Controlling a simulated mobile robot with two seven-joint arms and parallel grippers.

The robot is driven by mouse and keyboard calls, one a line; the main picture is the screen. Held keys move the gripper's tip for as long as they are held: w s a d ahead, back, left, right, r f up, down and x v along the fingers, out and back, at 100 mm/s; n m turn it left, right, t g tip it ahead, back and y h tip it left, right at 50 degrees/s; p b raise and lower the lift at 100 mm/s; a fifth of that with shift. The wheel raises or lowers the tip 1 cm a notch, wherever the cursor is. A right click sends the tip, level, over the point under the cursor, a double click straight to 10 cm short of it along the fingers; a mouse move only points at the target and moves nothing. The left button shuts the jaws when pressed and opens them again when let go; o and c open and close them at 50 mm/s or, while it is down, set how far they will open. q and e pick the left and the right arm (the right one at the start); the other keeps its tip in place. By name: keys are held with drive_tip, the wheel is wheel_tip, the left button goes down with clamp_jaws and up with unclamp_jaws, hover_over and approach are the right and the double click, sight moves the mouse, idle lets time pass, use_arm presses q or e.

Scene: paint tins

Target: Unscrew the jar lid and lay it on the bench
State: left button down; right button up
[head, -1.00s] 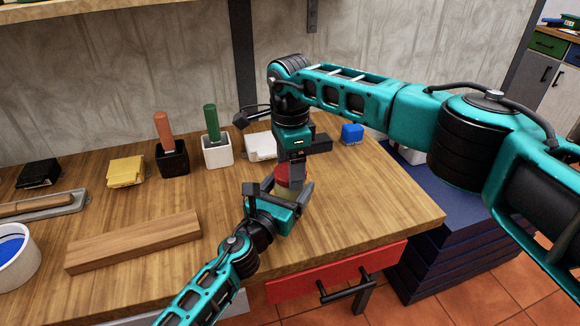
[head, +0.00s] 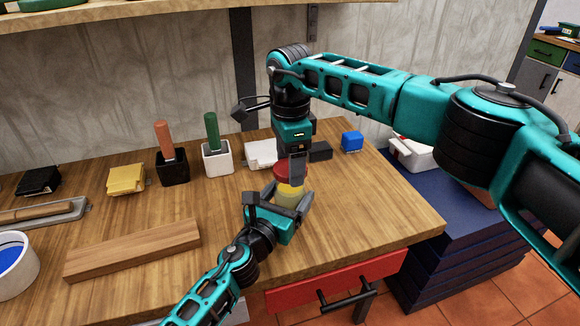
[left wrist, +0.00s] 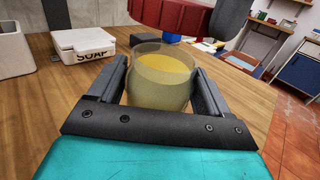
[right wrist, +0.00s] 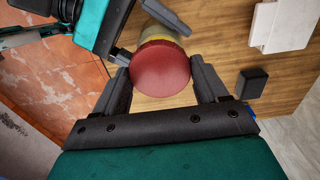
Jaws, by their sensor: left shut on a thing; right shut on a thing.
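The jar (head: 287,198) is clear with yellow contents and stands upright on the bench (head: 345,215). My left gripper (head: 289,196) is shut around its sides; the left wrist view shows the jar (left wrist: 162,88) between the fingers with its round mouth uncovered. The red lid (head: 285,170) is in my right gripper (head: 297,178), just above the jar. In the left wrist view a gap shows between the lid (left wrist: 172,14) and the jar's rim. In the right wrist view the lid (right wrist: 160,70) sits between both fingers and hides most of the jar.
A white soap box (head: 261,153), a black block (head: 320,151) and a blue block (head: 352,141) stand behind the jar. A wooden plank (head: 135,247) lies to the left. Bare bench lies right of the jar, up to its right edge above a red drawer (head: 335,283).

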wheel_tip(320, 180, up, 2)
drive_tip(key=shift+r, duration=0.2)
use_arm(q)
unclamp_jaws()
